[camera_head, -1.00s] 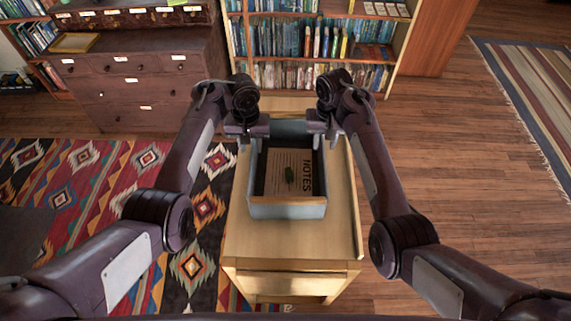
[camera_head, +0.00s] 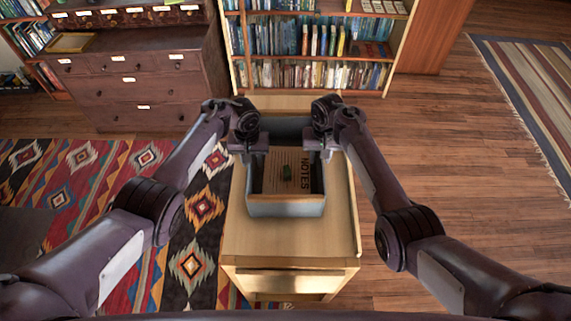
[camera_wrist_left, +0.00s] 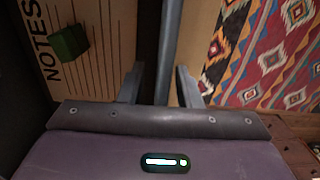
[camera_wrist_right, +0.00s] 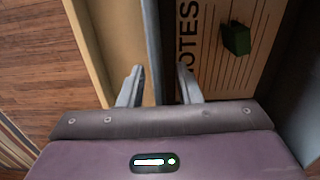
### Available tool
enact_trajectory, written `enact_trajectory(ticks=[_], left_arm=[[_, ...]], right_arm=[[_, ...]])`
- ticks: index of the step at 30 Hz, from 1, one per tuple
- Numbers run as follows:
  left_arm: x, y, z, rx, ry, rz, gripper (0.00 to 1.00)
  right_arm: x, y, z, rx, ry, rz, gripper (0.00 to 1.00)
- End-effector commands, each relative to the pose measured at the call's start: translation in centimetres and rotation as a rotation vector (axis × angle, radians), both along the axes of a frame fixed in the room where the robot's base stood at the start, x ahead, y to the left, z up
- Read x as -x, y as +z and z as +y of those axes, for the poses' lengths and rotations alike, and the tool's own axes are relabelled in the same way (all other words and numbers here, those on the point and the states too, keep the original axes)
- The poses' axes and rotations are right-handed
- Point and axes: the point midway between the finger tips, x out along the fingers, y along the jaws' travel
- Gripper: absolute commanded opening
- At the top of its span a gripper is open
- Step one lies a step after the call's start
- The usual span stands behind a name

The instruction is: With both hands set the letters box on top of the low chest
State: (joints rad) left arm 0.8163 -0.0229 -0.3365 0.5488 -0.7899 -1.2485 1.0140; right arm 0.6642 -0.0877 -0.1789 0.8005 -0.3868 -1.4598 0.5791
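The letters box (camera_head: 286,208), an open grey-blue box, stands upright on a light wooden stand. Inside it lie a brown "NOTES" sheet (camera_head: 303,170) and a small green block (camera_head: 286,171). My left gripper (camera_head: 250,155) is at the box's left wall; its open fingers (camera_wrist_left: 158,75) straddle that wall (camera_wrist_left: 167,45). My right gripper (camera_head: 318,155) is at the right wall; its open fingers (camera_wrist_right: 160,75) straddle that wall (camera_wrist_right: 152,40). Gaps show between fingers and walls. A dark chest with drawers (camera_head: 140,88) stands at the back left, apparently the low chest.
The light wooden stand (camera_head: 285,245) has bare top in front of the box. A bookcase (camera_head: 310,60) stands behind it. A picture frame or tray (camera_head: 66,43) lies on the dark chest's top, at left. A patterned rug (camera_head: 80,190) covers the floor at left; wood floor (camera_head: 480,180) is clear at right.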

Motion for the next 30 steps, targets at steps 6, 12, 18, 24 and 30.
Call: enact_trajectory(ticks=[6, 12, 18, 24, 30], left_arm=[[0.0, 0.0, 0.0, 0.000, 0.000, 0.000, 0.14], [0.0, 0.0, 0.0, 0.000, 0.000, 0.000, 0.00], [0.0, 0.0, 0.0, 0.000, 0.000, 0.000, 0.00], [0.0, 0.2, 0.0, 0.000, 0.000, -0.001, 0.00], [0.0, 1.4, 0.0, 0.000, 0.000, -0.001, 0.00]], right_arm=[[0.0, 0.0, 0.0, 0.000, 0.000, 0.000, 0.14], [0.0, 0.0, 0.0, 0.000, 0.000, 0.000, 0.00], [0.0, 0.0, 0.0, 0.000, 0.000, 0.001, 0.00], [0.0, 0.2, 0.0, 0.000, 0.000, -0.001, 0.00], [0.0, 1.4, 0.0, 0.000, 0.000, -0.001, 0.00]])
